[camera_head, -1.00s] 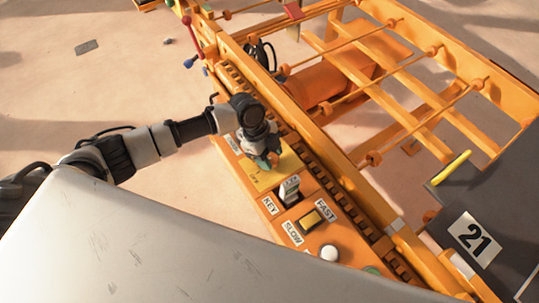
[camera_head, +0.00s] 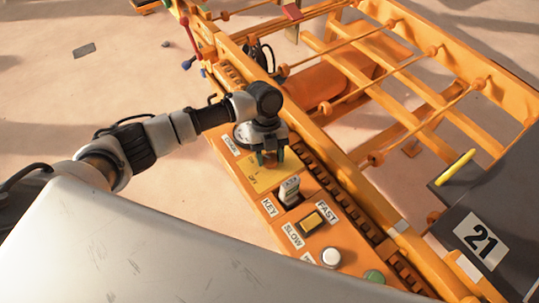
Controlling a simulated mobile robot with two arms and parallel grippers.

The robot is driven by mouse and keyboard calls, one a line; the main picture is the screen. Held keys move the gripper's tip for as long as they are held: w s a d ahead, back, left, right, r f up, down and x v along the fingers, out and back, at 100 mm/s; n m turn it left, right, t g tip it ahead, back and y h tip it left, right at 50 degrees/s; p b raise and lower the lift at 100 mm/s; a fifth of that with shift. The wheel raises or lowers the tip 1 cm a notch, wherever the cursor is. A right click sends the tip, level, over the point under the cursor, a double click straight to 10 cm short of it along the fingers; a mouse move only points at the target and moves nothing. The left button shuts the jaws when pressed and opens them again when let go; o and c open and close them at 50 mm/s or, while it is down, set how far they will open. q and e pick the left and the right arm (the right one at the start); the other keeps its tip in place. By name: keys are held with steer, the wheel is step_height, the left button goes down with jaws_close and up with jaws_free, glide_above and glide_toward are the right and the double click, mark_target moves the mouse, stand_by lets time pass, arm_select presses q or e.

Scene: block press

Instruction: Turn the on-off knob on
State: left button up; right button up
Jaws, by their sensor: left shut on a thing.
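My left gripper (camera_head: 267,160) reaches in from the left over the orange control panel and points down at the yellow on-off plate (camera_head: 258,179). It is shut on the on-off knob, which its fingers and wrist mostly hide, so I cannot tell the knob's angle. Small markings show on the plate below the fingers. My right gripper is not in view.
Below the plate are a grey key switch (camera_head: 290,188), a yellow-topped slow-fast switch (camera_head: 311,219), a white button (camera_head: 330,256) and a green button (camera_head: 374,277). The orange machine frame (camera_head: 340,165) runs close along the right of the arm.

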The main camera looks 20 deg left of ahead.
arm_select(q)
steer(key=shift+m, duration=0.5)
steer(key=o, duration=0.9)
steer(key=v, duration=1.1)
steer(key=shift+d, duration=0.2)
